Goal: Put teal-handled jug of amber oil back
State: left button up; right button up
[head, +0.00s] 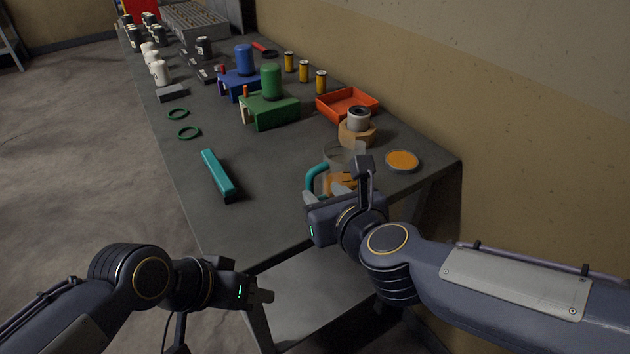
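A clear jug (338,156) with a teal handle (315,177) and amber oil (341,180) inside is near the front right of the bench. My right gripper (336,190) is at the jug's handle side and hides its lower part. I cannot tell whether its fingers are closed on the handle, or whether the jug touches the bench. A round orange pad with a pale rim (403,161) lies bare to the right of the jug. My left gripper (264,296) is low, off the bench's front edge, with nothing seen in it; its finger gap is unclear.
The bench (270,205) holds a teal bar (217,174), two green rings (188,132), a green stand (270,108), a blue stand (240,80), an orange tray (347,104) and a roll on a wooden block (357,132). A wall runs along the right. The front middle is clear.

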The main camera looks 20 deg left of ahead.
jog(key=s+d+r+n, duration=0.1)
jog(key=s+d+n, duration=0.2)
jog(key=d+n, duration=1.3)
jog(key=s+d+f+n+g+h, duration=0.2)
jog(key=s+d+f+n, duration=0.3)
jog(key=d, duration=0.3)
jog(key=s+d+f+n+g+h, duration=0.2)
jog(key=s+d+f+n+h, duration=0.1)
jog(key=s+d+f+n, duration=0.2)
jog(key=s+d, duration=0.2)
jog(key=d, duration=0.2)
jog(key=shift+s+d+f+g, duration=0.25)
jog(key=shift+d+g, duration=0.05)
jog(key=shift+r, duration=0.15)
